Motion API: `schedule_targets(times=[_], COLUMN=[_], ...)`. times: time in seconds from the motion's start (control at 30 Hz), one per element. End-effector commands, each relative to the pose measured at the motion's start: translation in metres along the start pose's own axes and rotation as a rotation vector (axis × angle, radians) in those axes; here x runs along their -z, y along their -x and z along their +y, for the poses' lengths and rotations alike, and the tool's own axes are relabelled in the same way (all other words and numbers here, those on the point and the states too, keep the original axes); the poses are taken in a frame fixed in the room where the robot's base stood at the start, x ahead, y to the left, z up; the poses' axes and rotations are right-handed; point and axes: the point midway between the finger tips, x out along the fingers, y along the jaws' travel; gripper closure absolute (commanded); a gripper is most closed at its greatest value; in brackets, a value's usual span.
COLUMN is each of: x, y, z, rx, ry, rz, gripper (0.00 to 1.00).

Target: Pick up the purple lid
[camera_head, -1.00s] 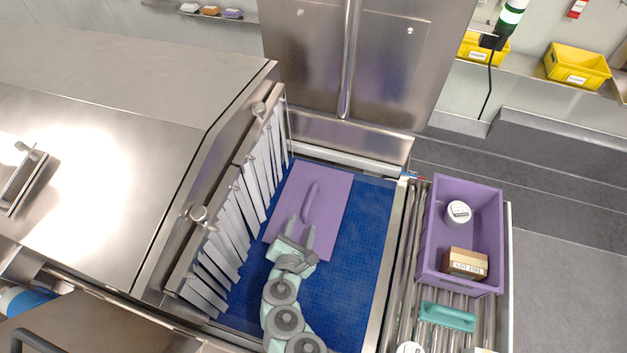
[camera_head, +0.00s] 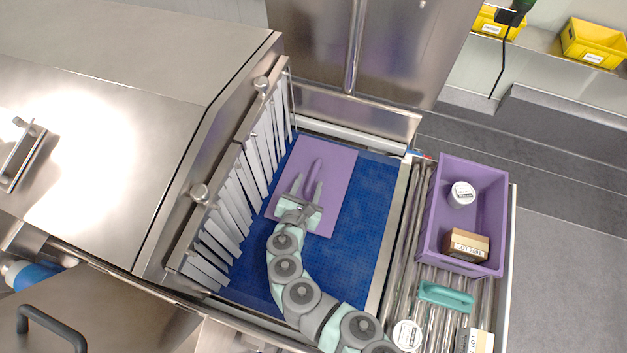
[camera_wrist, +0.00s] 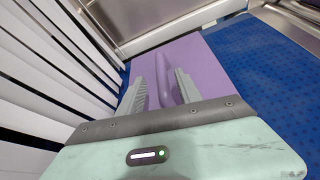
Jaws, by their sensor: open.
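The purple lid (camera_head: 341,177) is a flat rectangle lying on the blue conveyor belt (camera_head: 367,215), beside the white strip curtain. A raised purple handle (camera_head: 317,171) runs along its middle. My gripper (camera_head: 307,184) reaches over the lid from the near side, its two fingers open and pointing toward the far end. In the wrist view the handle (camera_wrist: 164,75) lies between the spread fingers (camera_wrist: 160,80), with no grip on it. The near part of the lid is hidden under my gripper. I cannot tell the exact height of the fingers above the lid.
A strip curtain (camera_head: 231,190) hangs at the tunnel mouth on the left. A purple crate (camera_head: 434,215) with a white tub (camera_head: 462,194) and a brown box (camera_head: 467,245) stands on rollers to the right, near a teal handled piece (camera_head: 445,296). The belt right of the lid is clear.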

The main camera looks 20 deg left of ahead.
Motion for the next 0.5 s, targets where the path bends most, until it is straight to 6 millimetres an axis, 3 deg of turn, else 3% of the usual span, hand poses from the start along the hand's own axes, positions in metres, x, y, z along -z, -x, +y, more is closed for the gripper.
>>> schedule_targets(times=[0.3,0.5], x=[-0.003,0.0], y=[-0.034,-0.041], z=[-0.003,-0.003], rx=[0.002,-0.001], ry=[-0.001,0.0], rz=[-0.002,0.001], gripper=[0.58,0.58])
